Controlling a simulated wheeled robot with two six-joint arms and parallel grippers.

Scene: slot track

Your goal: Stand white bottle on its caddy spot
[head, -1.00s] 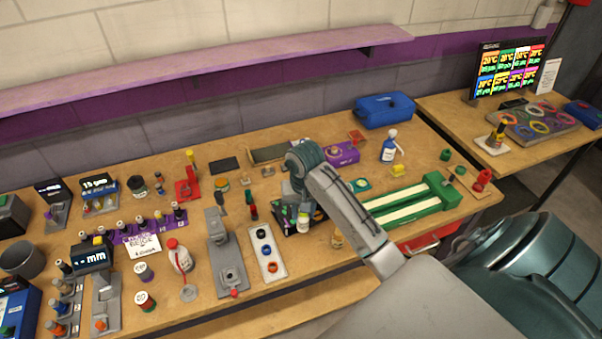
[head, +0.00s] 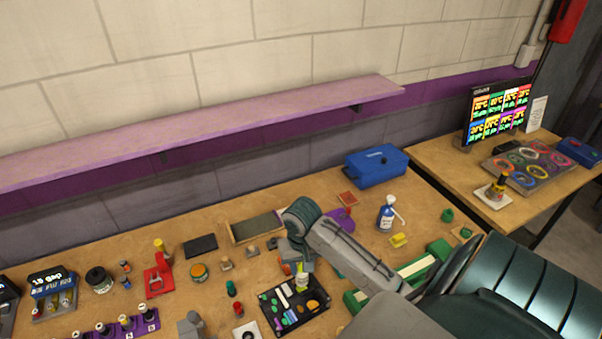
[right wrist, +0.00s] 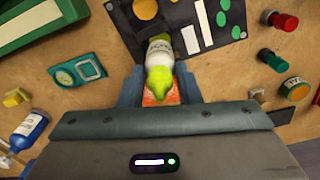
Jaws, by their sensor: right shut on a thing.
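My right gripper (right wrist: 160,88) is shut on the white bottle (right wrist: 159,48), which has a yellow-green top. In the head view the bottle (head: 302,281) shows just below the right gripper (head: 300,262), at the back edge of a black caddy (head: 283,325) with coloured spots. In the right wrist view the bottle overlaps the near edge of this caddy (right wrist: 196,38). Whether its base touches the caddy, I cannot tell. An orange patch shows between the fingers below the bottle's top. My left gripper is out of view.
A green track piece (head: 440,249), a blue spray bottle (head: 386,217) and a yellow block (head: 398,240) lie to the right. A red stand (head: 159,278) and an orange-topped jar (head: 199,272) stand left. A long shelf (head: 200,128) runs along the wall.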

